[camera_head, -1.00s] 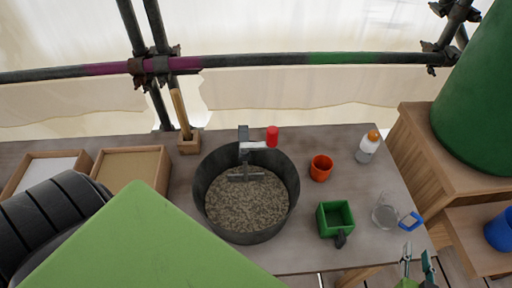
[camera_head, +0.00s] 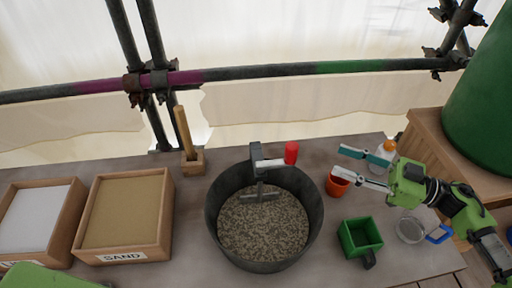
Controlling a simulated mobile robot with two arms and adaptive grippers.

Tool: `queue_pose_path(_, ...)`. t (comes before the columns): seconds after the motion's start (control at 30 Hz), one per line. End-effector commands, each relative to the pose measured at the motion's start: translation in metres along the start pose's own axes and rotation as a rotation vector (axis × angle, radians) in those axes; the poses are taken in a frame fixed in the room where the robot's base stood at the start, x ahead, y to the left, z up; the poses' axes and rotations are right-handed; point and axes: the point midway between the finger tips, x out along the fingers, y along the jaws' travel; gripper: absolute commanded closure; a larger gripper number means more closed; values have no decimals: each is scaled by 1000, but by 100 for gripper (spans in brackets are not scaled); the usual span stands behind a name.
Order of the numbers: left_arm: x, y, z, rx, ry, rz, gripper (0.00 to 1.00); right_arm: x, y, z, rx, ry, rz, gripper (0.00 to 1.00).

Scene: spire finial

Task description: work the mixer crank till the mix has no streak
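The dark mixing tub (camera_head: 214,222) stands on the bench and holds a speckled grey-brown mix (camera_head: 262,230). A grey paddle (camera_head: 262,195) dips into the mix from a bracket on the far rim. The crank (camera_head: 274,161) ends in a red upright handle (camera_head: 291,153), which points right over the far rim. My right gripper (camera_head: 352,168) is open and empty, its two fingers pointing left, to the right of the red handle and apart from it. It partly covers the orange cup (camera_head: 338,186).
A green box scoop (camera_head: 361,236), a clear jug with blue handle (camera_head: 410,230) and an orange-capped bottle (camera_head: 388,147) stand right. A sand box (camera_head: 125,212), a box of white material (camera_head: 32,219) and a wooden-handled tool in a block (camera_head: 188,140) stand left.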

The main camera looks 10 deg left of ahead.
Motion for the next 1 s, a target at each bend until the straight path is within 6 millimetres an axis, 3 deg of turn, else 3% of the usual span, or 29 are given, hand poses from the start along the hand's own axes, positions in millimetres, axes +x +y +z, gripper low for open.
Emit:
queue_pose_path(0.13,1,1,0,-1,1,1,60,-11,-3,3,31,-52,-58,61)
queue_pose_path(0.27,-3,6,-2,-3,3,6,60,0,-5,2,35,-52,-65,61)
queue_pose_path(0.47,-14,15,-9,-7,11,17,60,39,-8,1,35,-48,-64,61)
queue_pose_path(0.7,-26,10,-11,-4,13,12,60,90,-10,4,33,-48,-63,61)
queue_pose_path(1.0,-32,7,-11,-2,11,8,60,122,-12,8,33,-50,-62,61)
